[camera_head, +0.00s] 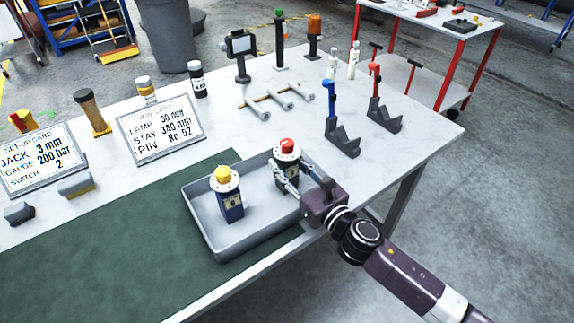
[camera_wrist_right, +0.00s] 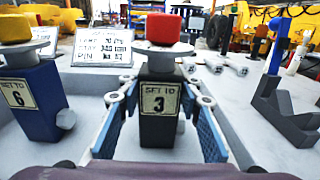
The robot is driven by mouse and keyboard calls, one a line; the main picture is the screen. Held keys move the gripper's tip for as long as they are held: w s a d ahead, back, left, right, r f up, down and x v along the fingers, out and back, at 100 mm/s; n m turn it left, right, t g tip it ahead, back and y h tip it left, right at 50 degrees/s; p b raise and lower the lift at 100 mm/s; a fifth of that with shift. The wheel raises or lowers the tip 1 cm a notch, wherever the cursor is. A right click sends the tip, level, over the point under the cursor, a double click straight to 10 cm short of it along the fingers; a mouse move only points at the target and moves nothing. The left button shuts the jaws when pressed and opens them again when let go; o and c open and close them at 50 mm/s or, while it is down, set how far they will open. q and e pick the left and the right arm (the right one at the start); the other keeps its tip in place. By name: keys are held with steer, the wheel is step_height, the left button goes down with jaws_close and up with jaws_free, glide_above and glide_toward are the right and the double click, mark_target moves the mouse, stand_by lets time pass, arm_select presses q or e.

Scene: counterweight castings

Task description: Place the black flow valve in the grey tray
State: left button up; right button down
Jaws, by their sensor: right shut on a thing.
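The black flow valve (camera_head: 284,178) has a red top, a pale round flange and a label reading "SET TO 3". It is upright at the right end of the grey tray (camera_head: 233,244), within its walls in the picture. It also shows in the right wrist view (camera_wrist_right: 158,127). My right gripper (camera_head: 285,178) is shut on it, a finger on either side. I cannot tell whether its base touches the tray floor. A dark blue valve (camera_head: 232,206) with a yellow top, labelled "SET TO 6", stands in the tray's left half. My left gripper is not in view.
The tray sits on the table, partly over a green mat (camera_head: 110,250). Two sign cards (camera_head: 160,131) stand behind. Metal rods (camera_head: 272,98) lie on a rack further back. Blue-handled and red-handled tools (camera_head: 331,105) stand in dark holders to the right.

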steer(key=shift+r, duration=0.15)
steer(key=c, duration=1.4)
jaws_free()
steer(key=shift+f, duration=0.2)
steer(key=shift+s+d+r, duration=0.1)
steer(key=shift+r, duration=0.05)
steer(key=b+v, duration=0.2)
steer(key=v, duration=0.8)
steer(key=shift+s+d, duration=0.2)
steer(key=shift+s, duration=0.05)
steer(key=shift+s+d, duration=0.35)
steer(key=shift+s, duration=0.15)
steer(key=shift+s, duration=0.1)
